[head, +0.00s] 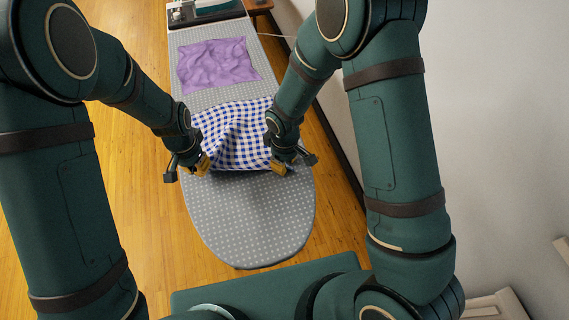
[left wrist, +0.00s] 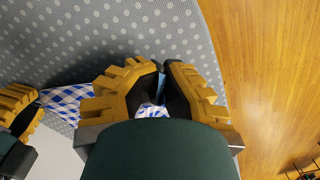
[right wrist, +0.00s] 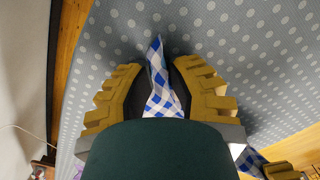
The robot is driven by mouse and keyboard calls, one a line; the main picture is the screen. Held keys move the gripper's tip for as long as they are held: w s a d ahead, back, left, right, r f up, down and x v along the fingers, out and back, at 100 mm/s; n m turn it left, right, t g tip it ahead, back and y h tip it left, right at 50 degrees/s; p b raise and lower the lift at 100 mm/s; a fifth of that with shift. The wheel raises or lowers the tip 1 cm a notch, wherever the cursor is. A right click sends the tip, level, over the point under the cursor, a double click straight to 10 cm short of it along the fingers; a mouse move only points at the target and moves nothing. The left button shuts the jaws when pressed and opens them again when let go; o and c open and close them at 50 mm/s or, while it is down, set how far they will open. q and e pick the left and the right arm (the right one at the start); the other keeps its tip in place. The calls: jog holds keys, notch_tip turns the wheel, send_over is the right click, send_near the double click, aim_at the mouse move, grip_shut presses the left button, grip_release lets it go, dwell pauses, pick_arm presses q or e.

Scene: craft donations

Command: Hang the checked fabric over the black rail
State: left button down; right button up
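The blue-and-white checked fabric (head: 232,135) lies over the middle of the grey dotted ironing board, wrinkled, its near edge stretched between my two grippers. My left gripper (head: 202,165) is at its near left corner; in the left wrist view the fingers (left wrist: 165,85) are nearly together with fabric (left wrist: 152,110) between them. My right gripper (head: 279,167) is at the near right corner; in the right wrist view the fingers (right wrist: 160,85) stand a little apart, with bunched fabric (right wrist: 162,95) filling the gap. I cannot make out a black rail in any view.
A purple cloth (head: 215,64) lies crumpled farther up the ironing board (head: 250,235). A pale object on a dark stand (head: 190,10) is at the far end. A white wall (head: 500,130) is close on the right; wooden floor (head: 140,200) is open on the left.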

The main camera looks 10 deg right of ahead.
jog(key=shift+f, duration=0.1)
grip_shut()
dwell(0.8)
jog(key=shift+r, duration=2.55)
